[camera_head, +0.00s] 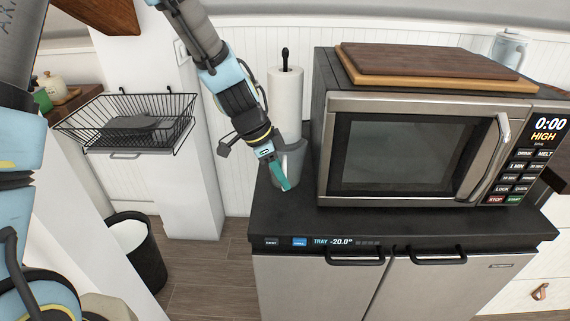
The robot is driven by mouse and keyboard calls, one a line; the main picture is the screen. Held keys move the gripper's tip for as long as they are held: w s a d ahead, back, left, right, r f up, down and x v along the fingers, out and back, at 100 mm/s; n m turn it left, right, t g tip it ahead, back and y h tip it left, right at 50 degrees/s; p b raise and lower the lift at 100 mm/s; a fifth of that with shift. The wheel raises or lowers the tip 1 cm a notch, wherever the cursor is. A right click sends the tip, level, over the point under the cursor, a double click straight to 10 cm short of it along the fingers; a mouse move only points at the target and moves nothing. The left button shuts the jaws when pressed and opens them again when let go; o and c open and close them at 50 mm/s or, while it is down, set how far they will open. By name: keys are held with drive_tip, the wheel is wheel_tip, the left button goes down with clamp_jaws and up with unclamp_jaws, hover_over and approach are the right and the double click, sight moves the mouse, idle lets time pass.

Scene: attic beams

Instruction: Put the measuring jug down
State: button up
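A grey jug-like vessel (294,160), which looks like the measuring jug, is upright at the left end of the black cabinet top (420,222), left of the microwave. I cannot tell whether its base touches the surface. My gripper (279,177) reaches down from the upper left and overlaps the vessel's left side. One teal finger shows in front of it. The other finger is hidden, so I cannot tell whether the gripper grips the vessel.
The microwave (330,200) stands close on the right, with wooden boards (430,62) on top. A paper towel roll (287,95) stands right behind the vessel. A wire basket (80,130) and a black bin (150,255) are at left. A strip of cabinet top before the microwave is clear.

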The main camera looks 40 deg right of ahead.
clamp_jaws()
idle(1.4)
